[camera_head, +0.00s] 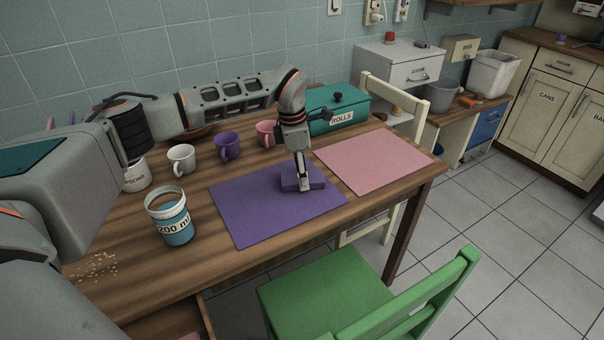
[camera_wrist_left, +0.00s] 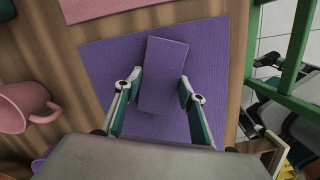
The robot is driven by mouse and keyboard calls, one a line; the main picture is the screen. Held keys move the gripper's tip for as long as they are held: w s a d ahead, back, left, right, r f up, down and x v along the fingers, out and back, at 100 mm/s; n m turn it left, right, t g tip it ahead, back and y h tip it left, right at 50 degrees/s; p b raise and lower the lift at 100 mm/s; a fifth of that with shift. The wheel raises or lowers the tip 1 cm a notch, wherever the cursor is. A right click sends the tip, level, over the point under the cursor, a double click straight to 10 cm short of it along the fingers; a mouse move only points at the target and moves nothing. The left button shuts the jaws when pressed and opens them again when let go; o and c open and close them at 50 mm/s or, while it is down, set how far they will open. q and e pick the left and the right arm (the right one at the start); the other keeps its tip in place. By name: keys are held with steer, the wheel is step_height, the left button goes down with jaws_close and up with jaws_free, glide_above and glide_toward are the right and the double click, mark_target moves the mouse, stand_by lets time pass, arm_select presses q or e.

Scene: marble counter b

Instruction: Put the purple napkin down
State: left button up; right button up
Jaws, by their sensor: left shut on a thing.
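My left gripper (camera_head: 303,186) is shut on the purple napkin (camera_head: 289,182), a folded block, at the right part of the purple placemat (camera_head: 245,215). In the left wrist view the napkin (camera_wrist_left: 163,75) sits between the two fingers of the left gripper (camera_wrist_left: 160,92), with the placemat (camera_wrist_left: 105,65) under it. I cannot tell whether the napkin touches the placemat.
A pink placemat (camera_head: 375,158) lies to the right. Behind stand a pink mug (camera_head: 266,133), a purple mug (camera_head: 227,147), a white mug (camera_head: 182,159) and the teal ROLLS box (camera_head: 338,108). A green chair (camera_head: 325,290) is in front.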

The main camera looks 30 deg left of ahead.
mark_target(296, 178)
arm_select(q)
steer(key=o, duration=1)
steer(key=shift+f, duration=0.15)
steer(key=shift+s+a+r+p, duration=0.2)
steer(key=shift+r+p, duration=0.2)
steer(key=shift+r, duration=1.65)
steer(key=shift+s+a+r+p, duration=0.15)
steer(key=shift+r+p, duration=0.25)
steer(key=shift+r, duration=1.6)
steer(key=shift+s+a+r+p, duration=0.1)
steer(key=shift+a+r+p, duration=0.25)
steer(key=shift+r, duration=1.7)
steer(key=shift+d, duration=0.1)
